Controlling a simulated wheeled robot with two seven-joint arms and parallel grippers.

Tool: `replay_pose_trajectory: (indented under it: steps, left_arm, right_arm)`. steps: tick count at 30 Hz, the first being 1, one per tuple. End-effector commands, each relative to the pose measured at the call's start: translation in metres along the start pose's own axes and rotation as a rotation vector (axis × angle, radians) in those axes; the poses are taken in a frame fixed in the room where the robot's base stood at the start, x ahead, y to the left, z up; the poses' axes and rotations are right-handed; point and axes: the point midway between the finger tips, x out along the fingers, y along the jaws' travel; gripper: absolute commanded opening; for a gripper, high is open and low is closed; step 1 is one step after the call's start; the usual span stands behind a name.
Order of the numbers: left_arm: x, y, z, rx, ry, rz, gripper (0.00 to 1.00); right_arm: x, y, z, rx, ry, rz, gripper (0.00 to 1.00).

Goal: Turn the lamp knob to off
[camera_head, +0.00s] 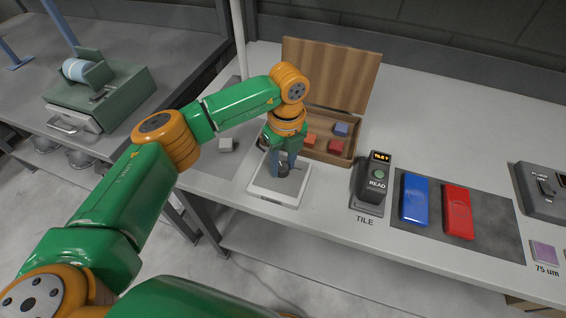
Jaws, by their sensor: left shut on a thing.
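My left gripper (282,171) reaches down over a white square plate (273,196) near the front edge of the bench. It is shut on a small dark grey piece at the plate, mostly hidden by the fingers; I cannot tell whether this is a knob. A grey box (543,191) at the right edge has a small dark switch or knob (547,188) with lettering that seems to read OFF and ON. No gripper is near that box. My right gripper is not in view.
A wooden box (345,158) with an open lid and several coloured blocks stands behind my left gripper. A dark TILE reader (373,180), a blue block (414,199) and a red block (457,211) stand to the right. A green machine (100,95) is at left.

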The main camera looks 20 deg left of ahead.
Motion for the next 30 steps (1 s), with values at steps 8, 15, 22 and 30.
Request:
replay_pose_trajectory:
  steps: [8, 15, 22, 30]
  left_arm:
    - [-0.0009, -0.0002, 0.0011, -0.167, 0.006, -0.001, 0.0]
    - [-0.0009, -0.0002, 0.0013, -0.242, 0.01, -0.001, 0.0]
    - [-0.0008, -0.0001, 0.0014, -0.266, 0.011, -0.001, 0.0]
    - [-0.0008, -0.0001, 0.0015, -0.267, 0.011, -0.001, 0.0]
  right_arm:
    - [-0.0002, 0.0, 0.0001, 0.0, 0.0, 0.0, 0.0]
    - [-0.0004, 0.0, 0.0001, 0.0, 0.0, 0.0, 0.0]
    - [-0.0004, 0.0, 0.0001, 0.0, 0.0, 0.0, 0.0]
    - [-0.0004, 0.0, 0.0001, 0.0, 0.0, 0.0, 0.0]
